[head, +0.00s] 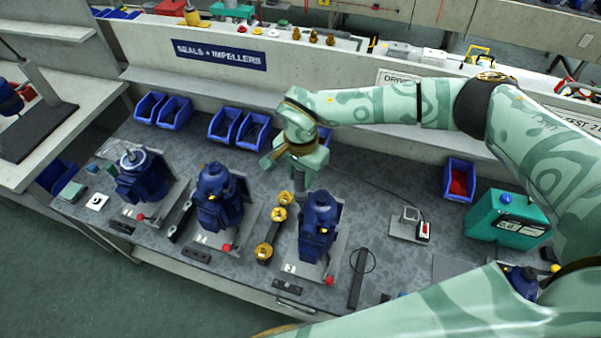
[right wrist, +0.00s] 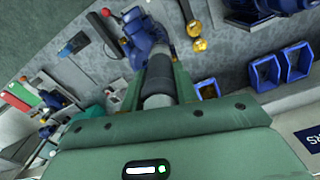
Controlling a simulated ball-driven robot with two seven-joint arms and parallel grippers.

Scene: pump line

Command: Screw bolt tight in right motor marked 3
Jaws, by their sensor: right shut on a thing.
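The right motor (head: 318,222) is the rightmost of the three blue motors on the bench in the head view. A blue body in front of the tool in the right wrist view (right wrist: 138,38) appears to be this motor. My left gripper is not in view.
Two other blue motors (head: 216,200) (head: 140,178) stand to the left. Brass fittings (head: 264,251) sit beside the right motor. Blue bins (head: 222,124) line the back. A teal box (head: 506,222) and a bin with red contents (head: 459,178) are to the right.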

